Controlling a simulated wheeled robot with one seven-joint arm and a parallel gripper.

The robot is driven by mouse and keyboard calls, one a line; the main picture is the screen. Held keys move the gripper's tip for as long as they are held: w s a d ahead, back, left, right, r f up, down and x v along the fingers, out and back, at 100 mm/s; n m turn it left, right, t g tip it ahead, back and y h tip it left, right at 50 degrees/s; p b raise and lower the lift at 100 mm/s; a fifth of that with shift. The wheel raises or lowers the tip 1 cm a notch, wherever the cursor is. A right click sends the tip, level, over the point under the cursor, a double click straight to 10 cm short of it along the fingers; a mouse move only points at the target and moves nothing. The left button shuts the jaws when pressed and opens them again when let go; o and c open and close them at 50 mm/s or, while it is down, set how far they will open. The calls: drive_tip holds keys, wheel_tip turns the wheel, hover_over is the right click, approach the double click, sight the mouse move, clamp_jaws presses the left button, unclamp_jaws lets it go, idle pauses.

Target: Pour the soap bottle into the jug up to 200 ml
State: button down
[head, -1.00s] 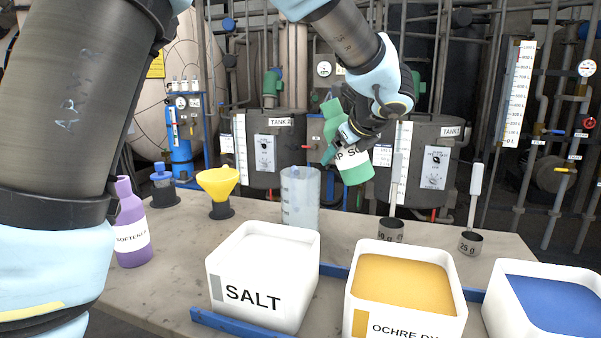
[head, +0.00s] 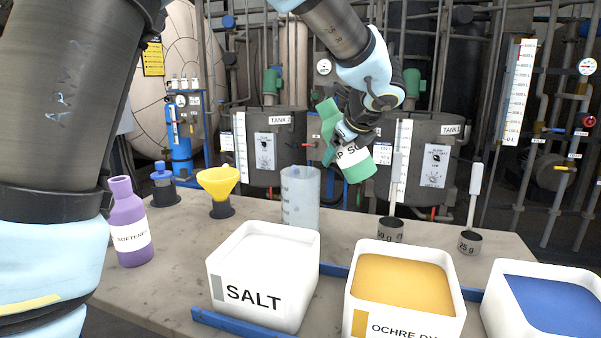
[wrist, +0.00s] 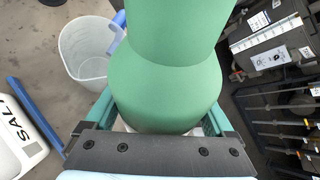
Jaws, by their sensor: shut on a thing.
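The green soap bottle (head: 360,167) has a white label, partly hidden by my gripper, that reads "P SO". My gripper (head: 346,133) is shut on it and holds it above the table, tilted with its top toward the upper left. The bottle (wrist: 165,85) fills the middle of the wrist view, between the fingers. The clear jug (head: 300,200) stands upright on the table, left of and below the bottle. In the wrist view the jug (wrist: 84,55) is at the upper left, open at the top, with no liquid that I can make out. No stream shows.
A salt tub (head: 262,300), an ochre dye tub (head: 408,318) and a blue dye tub (head: 505,300) line the front. A yellow funnel (head: 218,185) and purple softener bottle (head: 128,225) stand left. Two measuring scoops, 50 g (head: 390,231) and 25 g (head: 469,243), stand right.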

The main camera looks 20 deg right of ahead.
sight(355, 171)
drive_tip(key=shift+f+n+g+h, duration=0.15)
drive_tip(key=shift+n+g+h, duration=0.15)
drive_tip(key=shift+g, duration=0.1)
idle(0.6)
drive_tip(key=shift+n+g+h, duration=0.3)
drive_tip(key=shift+g+h, duration=0.2)
drive_tip(key=f+b, duration=0.1)
drive_tip(key=f, duration=0.2)
drive_tip(key=f+b, duration=0.1)
drive_tip(key=f, duration=0.1)
drive_tip(key=shift+s+d+b, duration=0.25)
drive_tip(key=shift+d+b, duration=0.05)
drive_tip(key=shift+b, duration=0.05)
drive_tip(key=shift+s+d+f+n+g+h+p, duration=0.1)
drive_tip(key=shift+s+d+n+g+h+p, duration=0.3)
drive_tip(key=shift+s+d+g+h+p, duration=0.25)
idle(1.3)
drive_tip(key=shift+s+d+n+g+h+p, duration=0.3)
drive_tip(key=shift+n+g+h+p, duration=0.35)
drive_tip(key=shift+p, duration=0.75)
idle(0.8)
drive_tip(key=shift+w+r+g+h+p, duration=0.1)
drive_tip(key=shift+r+g+h+p, duration=0.35)
drive_tip(key=shift+p, duration=0.9)
